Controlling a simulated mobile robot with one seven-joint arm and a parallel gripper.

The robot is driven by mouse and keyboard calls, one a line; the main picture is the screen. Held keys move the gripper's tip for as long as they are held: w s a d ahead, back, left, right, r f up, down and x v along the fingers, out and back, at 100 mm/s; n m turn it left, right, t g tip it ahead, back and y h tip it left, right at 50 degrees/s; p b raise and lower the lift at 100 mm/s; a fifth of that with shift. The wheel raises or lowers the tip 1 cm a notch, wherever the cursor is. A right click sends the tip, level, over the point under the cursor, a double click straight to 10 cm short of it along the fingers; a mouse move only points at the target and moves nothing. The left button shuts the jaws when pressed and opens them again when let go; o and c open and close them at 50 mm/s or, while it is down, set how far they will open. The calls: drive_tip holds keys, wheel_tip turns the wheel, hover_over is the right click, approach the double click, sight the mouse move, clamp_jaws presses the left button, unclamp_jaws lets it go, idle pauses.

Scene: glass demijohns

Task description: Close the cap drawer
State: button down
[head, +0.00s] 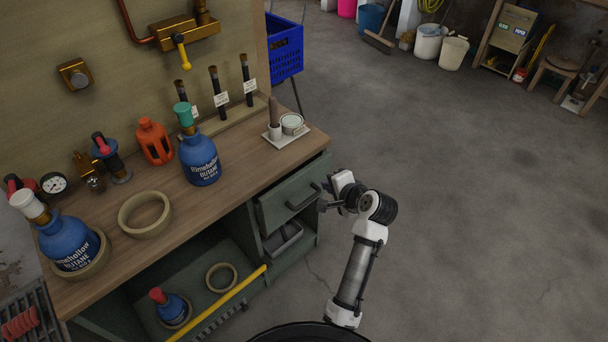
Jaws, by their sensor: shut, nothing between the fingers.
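A grey-green drawer (283,197) with a dark bar handle (304,198) sits under the right end of the wooden bench top. Its front looks close to the bench face; I cannot tell whether a small gap remains. Below it is an opening with a grey bin-like part (283,239); no label shows which one is the cap drawer. My gripper (326,204) is shut and empty, just right of the handle. Whether it touches the handle is unclear.
Blue butane demijohns (199,160) and (70,243), a ring (145,214) and a small tray (283,137) stand on the bench. A yellow rail (222,300) fronts the lower shelf, which holds another blue bottle (171,306).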

sight(295, 176)
wheel_tip(295, 176, up, 3)
drive_tip(key=s+d+n+g+p, duration=0.1)
drive_tip(key=s+n+g, duration=0.1)
drive_tip(key=s+g, duration=0.1)
drive_tip(key=x, duration=0.4)
drive_tip(key=a+r+p+x, duration=0.1)
drive_tip(key=x, duration=0.2)
drive_tip(key=p+x, duration=0.1)
drive_tip(key=x, duration=0.3)
drive_tip(key=shift+w+a, duration=0.35)
drive_tip(key=shift+w, duration=0.2)
drive_tip(key=shift+w+a+f, duration=0.1)
drive_tip(key=shift+w+a, duration=0.45)
drive_tip(key=shift+w, duration=0.05)
drive_tip(key=shift+w+a+p, duration=0.35)
drive_tip(key=shift+w+a, duration=0.3)
drive_tip(key=shift+a, duration=0.05)
drive_tip(key=shift+w+a, duration=0.2)
drive_tip(key=shift+d, duration=0.1)
